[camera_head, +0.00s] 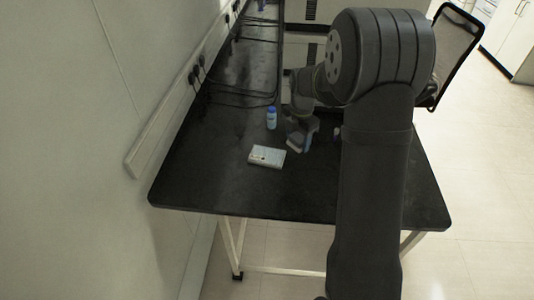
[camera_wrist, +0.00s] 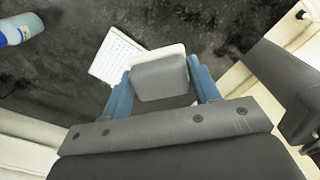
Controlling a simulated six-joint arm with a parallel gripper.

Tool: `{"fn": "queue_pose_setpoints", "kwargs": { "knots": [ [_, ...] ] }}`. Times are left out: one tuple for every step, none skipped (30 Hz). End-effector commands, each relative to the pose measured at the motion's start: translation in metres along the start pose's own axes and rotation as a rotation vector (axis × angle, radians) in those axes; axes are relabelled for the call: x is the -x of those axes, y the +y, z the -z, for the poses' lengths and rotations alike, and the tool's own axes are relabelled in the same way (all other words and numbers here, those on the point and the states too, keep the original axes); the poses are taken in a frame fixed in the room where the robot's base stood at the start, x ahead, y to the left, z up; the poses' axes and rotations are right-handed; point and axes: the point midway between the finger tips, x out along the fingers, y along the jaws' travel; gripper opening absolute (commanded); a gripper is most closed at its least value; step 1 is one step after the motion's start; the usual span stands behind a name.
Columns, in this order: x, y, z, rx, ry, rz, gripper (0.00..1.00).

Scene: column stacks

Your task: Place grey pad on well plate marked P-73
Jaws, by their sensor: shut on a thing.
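My gripper (camera_wrist: 162,92) is shut on the grey pad (camera_wrist: 160,78), which sits between its two blue fingers in the wrist view. In the head view the pad (camera_head: 297,145) is a small grey block under my gripper (camera_head: 302,138), just right of the well plate. The well plate (camera_head: 266,157) is a white, flat plate lying on the black table. In the wrist view the well plate (camera_wrist: 113,52) shows beyond the pad to the left, partly covered by it. A dark mark is on the plate in the head view, but I cannot read it.
A small purple-blue thing (camera_head: 337,133) is partly hidden by my arm. Black cables lie at the back left. The table's (camera_head: 210,185) front left is clear.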

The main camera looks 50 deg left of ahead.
Motion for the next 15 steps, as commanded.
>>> {"fn": "queue_pose_setpoints", "kwargs": {
  "knots": [
    [-0.007, 0.008, 0.006, 0.006, 0.002, 0.003, 0.33],
    [-0.011, 0.013, 0.010, 0.006, 0.002, 0.003, 0.33],
    [-0.016, 0.021, 0.014, 0.006, 0.002, 0.002, 0.33],
    [-0.021, 0.027, 0.018, 0.006, 0.002, 0.002, 0.33],
    [-0.025, 0.033, 0.022, 0.006, 0.002, 0.002, 0.33],
    [-0.030, 0.041, 0.026, 0.006, 0.002, 0.003, 0.33],
    [-0.034, 0.047, 0.030, 0.005, 0.002, 0.002, 0.33],
    [-0.039, 0.052, 0.034, 0.005, 0.002, 0.003, 0.33],
    [-0.044, 0.060, 0.038, 0.004, 0.002, 0.003, 0.33],
    [-0.047, 0.065, 0.041, 0.003, 0.001, 0.002, 0.33],
    [-0.051, 0.070, 0.044, 0.003, 0.001, 0.002, 0.33],
    [-0.055, 0.075, 0.048, 0.003, 0.001, 0.002, 0.33],
    [-0.057, 0.079, 0.049, 0.002, 0.001, 0.001, 0.33],
    [-0.059, 0.083, 0.051, 0.001, 0.001, 0.001, 0.33],
    [-0.062, 0.086, 0.054, 0.001, 0.001, 0.001, 0.33]
  ]
}}
